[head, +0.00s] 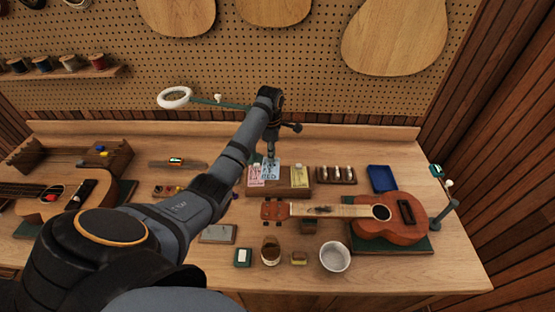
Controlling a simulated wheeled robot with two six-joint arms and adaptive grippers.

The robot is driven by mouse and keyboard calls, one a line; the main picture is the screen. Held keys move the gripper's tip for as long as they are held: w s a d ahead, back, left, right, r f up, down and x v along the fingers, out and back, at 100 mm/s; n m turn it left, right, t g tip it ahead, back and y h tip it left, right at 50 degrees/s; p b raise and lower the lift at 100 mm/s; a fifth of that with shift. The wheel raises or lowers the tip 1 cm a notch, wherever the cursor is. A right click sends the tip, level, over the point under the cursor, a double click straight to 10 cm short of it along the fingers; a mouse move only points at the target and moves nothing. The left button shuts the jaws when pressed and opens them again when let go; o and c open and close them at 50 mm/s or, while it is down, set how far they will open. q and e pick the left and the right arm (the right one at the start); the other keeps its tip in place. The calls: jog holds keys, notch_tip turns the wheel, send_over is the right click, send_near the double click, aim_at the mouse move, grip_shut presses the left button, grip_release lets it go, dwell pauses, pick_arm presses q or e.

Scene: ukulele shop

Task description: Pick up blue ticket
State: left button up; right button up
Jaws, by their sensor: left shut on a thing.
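The light blue ticket (268,172) is at the back middle of the workbench, upright at a wooden ticket holder (283,188). A pink ticket (254,175) is to its left and a yellow ticket (299,176) to its right. My left arm reaches in from the left, and my left gripper (270,156) points down at the top edge of the blue ticket, shut on it. The fingertips are small and partly merged with the ticket. I cannot tell whether the ticket is clear of the holder. My right gripper is not in view.
A ukulele (388,216) lies on a green mat at the right. Another ukulele (55,200) is at the left. A white cup (335,257) and a brown jar (271,250) stand in front. A ring lamp (174,97) and a blue tray (382,178) are near the back.

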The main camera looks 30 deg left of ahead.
pick_arm(q)
jog(key=s+r, duration=0.1)
jog(key=s+a+r, duration=0.1)
jog(key=s, duration=0.1)
jog(key=shift+s+a+r, duration=0.15)
jog(key=shift+s+r, duration=0.1)
jog(key=shift+r, duration=0.15)
jog(key=s+a+r, duration=0.1)
jog(key=s+r, duration=0.2)
jog(key=s, duration=0.4)
jog(key=shift+a+r+p, duration=0.2)
jog(key=shift+a+p, duration=0.2)
